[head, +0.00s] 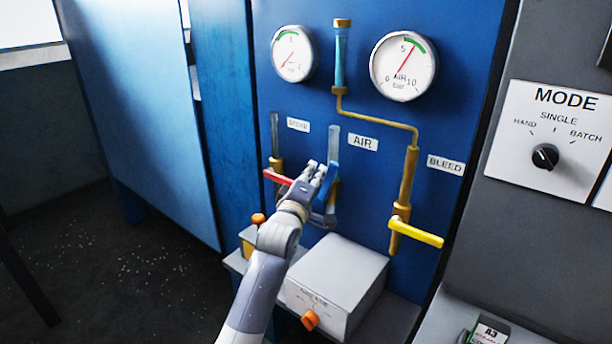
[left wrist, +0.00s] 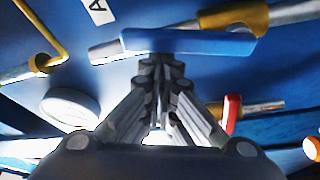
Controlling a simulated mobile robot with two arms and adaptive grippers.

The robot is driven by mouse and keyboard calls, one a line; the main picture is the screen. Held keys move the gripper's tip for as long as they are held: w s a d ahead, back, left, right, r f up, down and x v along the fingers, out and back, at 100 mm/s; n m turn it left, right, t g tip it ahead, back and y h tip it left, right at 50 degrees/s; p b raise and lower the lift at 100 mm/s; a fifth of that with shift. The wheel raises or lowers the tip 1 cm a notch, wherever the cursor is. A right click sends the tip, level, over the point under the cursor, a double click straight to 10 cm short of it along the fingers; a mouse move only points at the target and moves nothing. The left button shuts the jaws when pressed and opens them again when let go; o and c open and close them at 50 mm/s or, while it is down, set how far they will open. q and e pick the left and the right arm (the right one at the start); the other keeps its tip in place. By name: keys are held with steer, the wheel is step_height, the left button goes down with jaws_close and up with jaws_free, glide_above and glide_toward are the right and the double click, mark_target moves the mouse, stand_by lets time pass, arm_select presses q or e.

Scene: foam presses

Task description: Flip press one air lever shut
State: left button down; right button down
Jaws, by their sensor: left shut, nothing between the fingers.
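The blue air lever (head: 328,182) is on the AIR pipe (head: 333,148), low on the blue press panel. In the left wrist view the blue lever (left wrist: 190,42) lies roughly along the pipe, at a small angle to it. My left gripper (head: 317,172) is shut and empty, with its fingertips close beside the lever. In the left wrist view the fingertips (left wrist: 162,68) are just below the lever's bar; I cannot tell whether they touch it. The gripper partly hides the lever and its valve in the head view. My right gripper is not in view.
A red lever (head: 277,177) on the steam pipe is just left of my gripper. A yellow bleed lever (head: 417,232) sticks out at right. A grey box (head: 345,275) with an orange knob (head: 310,320) stands below. Two gauges are above.

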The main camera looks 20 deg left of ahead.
arm_select(q)
steer(key=d+m, duration=0.1)
steer(key=m+b, duration=0.1)
steer(key=m, duration=0.1)
steer(key=s+d+m+t+h+b, duration=0.1)
steer(key=shift+d+f, duration=0.35)
steer(key=shift+f, duration=0.05)
steer(key=s+d+f+m+h+b, duration=0.1)
steer(key=d+f+m+h+b, duration=0.3)
steer(key=m, duration=1)
steer(key=shift+s+d+f+m+h+b, duration=0.3)
steer(key=shift+s+d+f+h+b, duration=0.15)
steer(key=shift+h, duration=0.65)
steer(key=shift+w, duration=0.1)
steer(key=shift+d, duration=0.1)
step_height(320, 180, up, 5)
steer(key=p, duration=0.4)
steer(key=b+v, duration=0.3)
steer(key=v, duration=0.7)
steer(key=shift+f, duration=0.45)
